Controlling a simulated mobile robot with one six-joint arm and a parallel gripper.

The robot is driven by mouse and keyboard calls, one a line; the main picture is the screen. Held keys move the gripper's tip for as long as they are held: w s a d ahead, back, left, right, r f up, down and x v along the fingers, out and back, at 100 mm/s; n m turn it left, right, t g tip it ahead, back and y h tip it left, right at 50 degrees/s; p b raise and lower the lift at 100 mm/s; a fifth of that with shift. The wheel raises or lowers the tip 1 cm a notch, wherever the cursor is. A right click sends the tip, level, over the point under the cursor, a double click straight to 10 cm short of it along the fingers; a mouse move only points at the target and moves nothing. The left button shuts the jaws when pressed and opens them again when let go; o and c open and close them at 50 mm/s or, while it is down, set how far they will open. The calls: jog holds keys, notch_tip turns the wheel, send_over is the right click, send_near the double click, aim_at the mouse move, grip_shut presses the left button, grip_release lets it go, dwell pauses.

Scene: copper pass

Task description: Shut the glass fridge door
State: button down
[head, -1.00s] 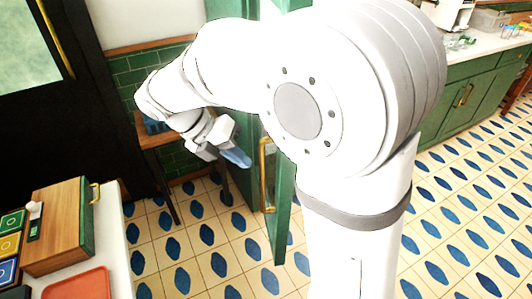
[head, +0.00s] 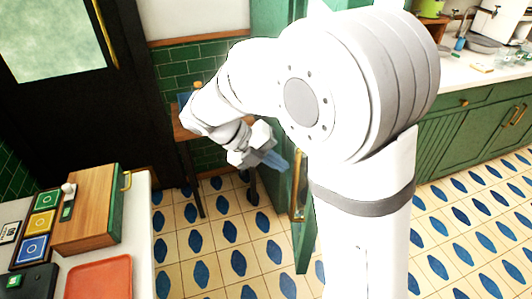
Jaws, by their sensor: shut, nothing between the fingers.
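The fridge door (head: 304,235) is a tall green frame with a brass handle (head: 293,200). It stands open, jutting out from the green fridge body (head: 270,18) and seen almost edge-on. My arm hides much of the door and most of the fridge; the glass cannot be made out. My gripper (head: 277,163) has bluish fingers and is shut and empty. It is just left of the door, near the handle's upper end in the picture. Whether the fingers touch the door cannot be told.
A small wooden table (head: 187,133) stands behind my gripper by the green tiled wall. A white counter (head: 141,240) with a wooden box (head: 88,210) and a red tray (head: 98,278) is at left. Green cabinets (head: 475,125) are at right. The tiled floor (head: 215,250) between is clear.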

aim_at(299, 168)
jog(key=d+f, duration=0.2)
jog(key=d, duration=0.4)
jog(key=shift+s, duration=0.15)
jog(key=shift+d, duration=0.15)
